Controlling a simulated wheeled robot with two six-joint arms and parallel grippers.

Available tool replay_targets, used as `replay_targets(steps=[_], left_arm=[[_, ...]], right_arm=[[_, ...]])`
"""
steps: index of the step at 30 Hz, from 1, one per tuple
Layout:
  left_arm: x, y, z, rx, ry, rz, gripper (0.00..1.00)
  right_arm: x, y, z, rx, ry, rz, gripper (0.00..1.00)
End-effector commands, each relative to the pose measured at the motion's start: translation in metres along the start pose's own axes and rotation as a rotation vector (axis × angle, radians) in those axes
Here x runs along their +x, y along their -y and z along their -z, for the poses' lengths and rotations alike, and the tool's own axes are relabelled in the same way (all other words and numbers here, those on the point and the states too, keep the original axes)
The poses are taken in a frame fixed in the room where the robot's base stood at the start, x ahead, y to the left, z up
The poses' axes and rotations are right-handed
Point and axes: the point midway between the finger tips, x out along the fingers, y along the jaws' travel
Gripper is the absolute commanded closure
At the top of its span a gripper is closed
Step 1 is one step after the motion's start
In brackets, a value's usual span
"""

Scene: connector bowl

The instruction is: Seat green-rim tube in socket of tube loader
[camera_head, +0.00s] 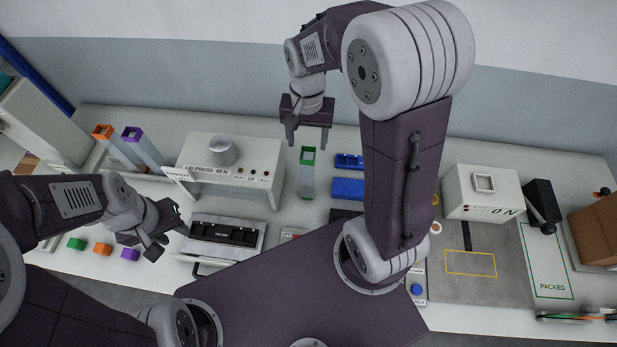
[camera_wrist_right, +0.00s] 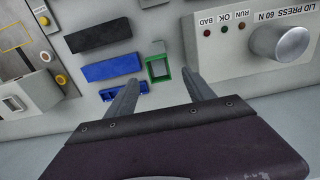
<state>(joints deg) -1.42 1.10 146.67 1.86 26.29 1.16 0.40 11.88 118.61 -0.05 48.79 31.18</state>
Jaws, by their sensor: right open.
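The green-rim tube (camera_head: 307,182) stands upright on the bench right of the lid press; its square green rim shows in the right wrist view (camera_wrist_right: 158,68). My right gripper (camera_head: 308,140) is open and empty above and behind it, with the rim between the fingertips in the wrist view (camera_wrist_right: 161,77). An orange-rim tube (camera_head: 103,132) and a purple-rim tube (camera_head: 132,134) stand in what looks like the tube loader at the left. My left arm hides part of that area, and I cannot make out an empty socket. My left gripper (camera_head: 168,236) looks open, fingers apart, over the bench.
The lid press (camera_head: 232,172) stands between the loader and the green-rim tube. Blue bins (camera_head: 347,188) sit close to the tube's right. A dark slotted fixture (camera_head: 225,232) is in front. Green, orange and purple blocks (camera_head: 102,249) lie front left.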

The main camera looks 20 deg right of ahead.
Motion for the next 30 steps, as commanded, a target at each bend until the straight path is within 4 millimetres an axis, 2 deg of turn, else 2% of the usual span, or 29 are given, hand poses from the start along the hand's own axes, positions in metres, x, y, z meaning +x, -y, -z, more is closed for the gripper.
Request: replay_targets(steps=[1, 4, 9, 16, 20, 24, 30], left_arm=[[0.003, 0.000, 0.000, 0.000, 0.000, 0.000, 0.64], [-0.001, 0.000, 0.000, 0.000, 0.000, 0.000, 0.64], [-0.006, 0.000, 0.001, 0.000, 0.000, 0.000, 0.64], [-0.009, 0.000, 0.001, 0.000, 0.000, 0.000, 0.64], [-0.018, 0.000, 0.002, 0.000, 0.000, 0.000, 0.64], [-0.018, 0.000, 0.002, 0.000, 0.000, 0.000, 0.64], [-0.018, 0.000, 0.002, 0.000, 0.000, 0.000, 0.64]], right_arm=[[0.007, -0.002, -0.002, 0.003, 0.013, -0.007, 0.38], [0.010, -0.003, -0.003, 0.002, 0.014, -0.008, 0.38], [0.036, -0.003, -0.003, 0.001, 0.015, -0.009, 0.38], [0.049, -0.003, -0.003, 0.000, 0.014, -0.008, 0.38], [0.072, -0.002, -0.002, -0.001, 0.018, -0.010, 0.38], [0.092, -0.002, -0.001, -0.001, 0.014, -0.008, 0.38], [0.096, -0.001, -0.001, -0.001, 0.011, -0.006, 0.38]])
